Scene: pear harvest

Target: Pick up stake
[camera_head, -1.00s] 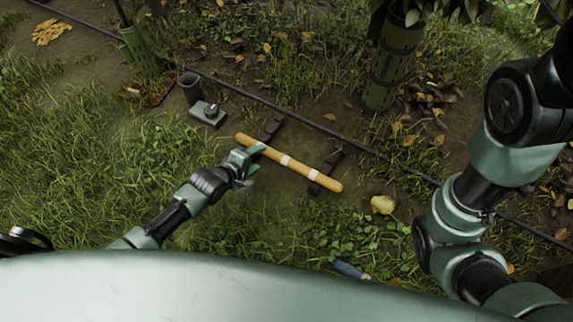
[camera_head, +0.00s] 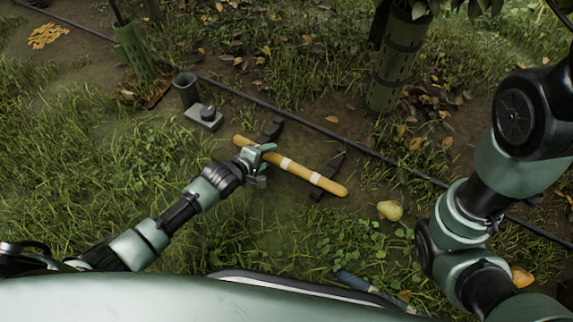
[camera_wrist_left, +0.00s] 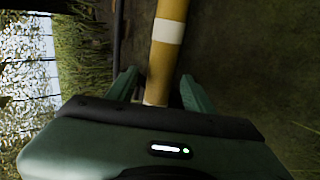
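The stake (camera_head: 328,184) is a yellow-orange rod with white bands, lying near level across two dark rests in the head view. My left gripper (camera_head: 262,158) is over the stake, left of its middle. In the left wrist view the stake (camera_wrist_left: 165,60) runs between the two green fingers of my left gripper (camera_wrist_left: 159,77). The fingers are apart, with a gap showing on each side of the stake. The part of the stake nearest the palm is hidden. My right arm shows at the right of the head view, but its gripper is out of view.
Dark rests (camera_head: 331,172) hold the stake off the ground. A grey block (camera_head: 203,118) and a dark cup (camera_head: 187,89) stand to the upper left. A pear (camera_head: 390,210) lies to the right. A black hose (camera_head: 330,132) runs behind. Green tree guards (camera_head: 392,65) stand further back.

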